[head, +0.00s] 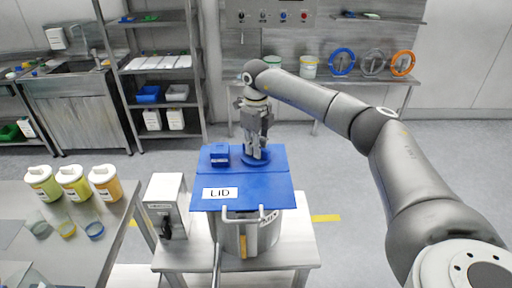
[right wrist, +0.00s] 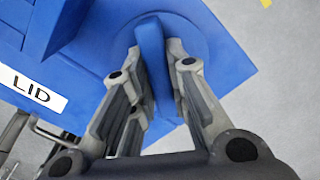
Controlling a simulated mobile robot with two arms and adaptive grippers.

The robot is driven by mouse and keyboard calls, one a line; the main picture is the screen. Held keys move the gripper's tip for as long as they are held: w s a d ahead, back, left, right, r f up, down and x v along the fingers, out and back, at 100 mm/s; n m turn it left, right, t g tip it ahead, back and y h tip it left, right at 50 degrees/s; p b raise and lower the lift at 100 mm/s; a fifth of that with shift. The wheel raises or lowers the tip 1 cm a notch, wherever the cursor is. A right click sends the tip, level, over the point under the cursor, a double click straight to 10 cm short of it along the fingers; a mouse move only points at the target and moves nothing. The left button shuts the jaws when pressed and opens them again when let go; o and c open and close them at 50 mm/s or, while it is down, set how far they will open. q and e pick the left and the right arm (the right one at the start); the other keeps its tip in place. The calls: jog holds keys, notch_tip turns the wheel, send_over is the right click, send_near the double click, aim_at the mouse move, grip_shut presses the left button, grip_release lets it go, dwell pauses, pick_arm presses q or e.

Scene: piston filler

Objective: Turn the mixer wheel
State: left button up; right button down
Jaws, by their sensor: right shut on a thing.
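The mixer's blue lid (head: 270,192) lies flat on a steel pot (head: 262,238) and bears a white LID label. On its far part is a round blue wheel (head: 247,161) with an upright blue fin (right wrist: 151,50), seen in the right wrist view. I take this to be the mixer wheel. My right gripper (head: 256,146) points down over it, its fingers shut on the fin from both sides. In the head view the gripper hides most of the fin. My left gripper is not in view.
A blue block (head: 219,155) stands on the lid left of the wheel. A grey metal box (head: 166,205) stands on the cart (head: 290,250) left of the pot. A table with several lidded jars (head: 73,182) is at left. Floor right of the cart is clear.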

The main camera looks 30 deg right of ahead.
jog(key=n, duration=0.3)
jog(key=shift+r+n, duration=0.15)
jog(key=shift+n, duration=0.15)
jog(key=shift+w+n, duration=0.1)
jog(key=shift+n, duration=1.6)
jog(key=c, duration=1.4)
grip_release()
notch_tip(320, 180, up, 12)
jog(key=shift+f, duration=0.1)
